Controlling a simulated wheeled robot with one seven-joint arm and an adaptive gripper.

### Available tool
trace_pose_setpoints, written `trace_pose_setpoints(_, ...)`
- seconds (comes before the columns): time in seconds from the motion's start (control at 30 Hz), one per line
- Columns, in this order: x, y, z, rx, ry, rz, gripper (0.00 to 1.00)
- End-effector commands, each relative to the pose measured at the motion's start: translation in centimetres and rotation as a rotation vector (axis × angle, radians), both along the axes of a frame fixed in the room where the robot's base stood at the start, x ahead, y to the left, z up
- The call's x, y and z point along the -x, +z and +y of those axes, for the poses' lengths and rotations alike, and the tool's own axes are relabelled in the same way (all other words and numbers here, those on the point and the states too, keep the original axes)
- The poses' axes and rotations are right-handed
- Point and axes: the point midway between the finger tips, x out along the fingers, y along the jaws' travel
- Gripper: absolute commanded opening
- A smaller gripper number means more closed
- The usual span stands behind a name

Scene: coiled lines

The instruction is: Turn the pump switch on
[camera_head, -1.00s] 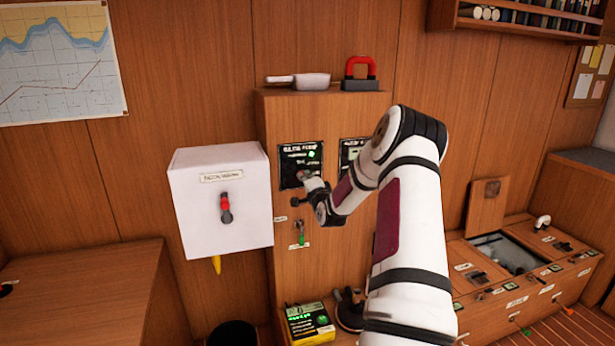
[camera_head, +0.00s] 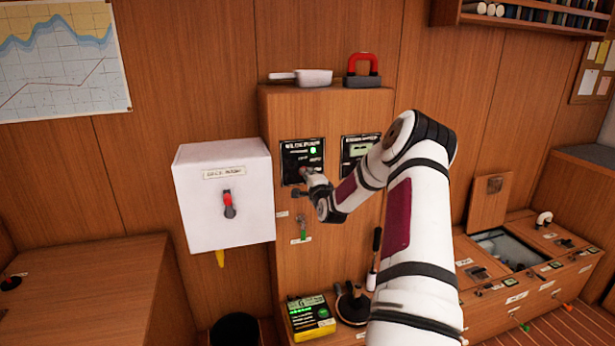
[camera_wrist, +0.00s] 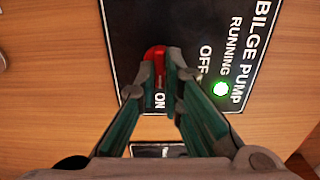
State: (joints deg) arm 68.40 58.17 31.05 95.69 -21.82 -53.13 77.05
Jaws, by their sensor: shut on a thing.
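The black bilge pump panel (camera_head: 290,160) is on the upper front of the wooden cabinet. It fills the top of the wrist view (camera_wrist: 130,35), turned sideways, with OFF and ON labels. Its red switch (camera_wrist: 154,54) is between the fingertips of my gripper (camera_wrist: 160,74). My gripper is shut on the switch, and the fingers hide part of it. The ON label shows between the fingers, close to the switch; the OFF label is to the right. A green lamp (camera_wrist: 221,88) glows beside RUNNING. In the head view my gripper (camera_head: 304,172) is at the panel's lower part.
A white box (camera_head: 210,200) with a red-tipped lever sticks out left of the panel. A second panel (camera_head: 359,147) is to the right, partly behind my arm. A green-tagged key (camera_head: 302,230) is below.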

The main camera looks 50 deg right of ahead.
Motion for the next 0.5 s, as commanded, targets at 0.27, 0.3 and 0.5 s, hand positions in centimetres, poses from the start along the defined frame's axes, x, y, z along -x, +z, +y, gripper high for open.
trace_pose_setpoints(0.27, 0.06, -0.07, -0.07, -0.001, -0.002, 0.0, 0.28)
trace_pose_setpoints(0.3, 0.05, -0.06, -0.05, -0.001, -0.002, 0.0, 0.28)
trace_pose_setpoints(0.5, 0.27, -0.06, 0.11, -0.001, -0.001, 0.002, 0.28)
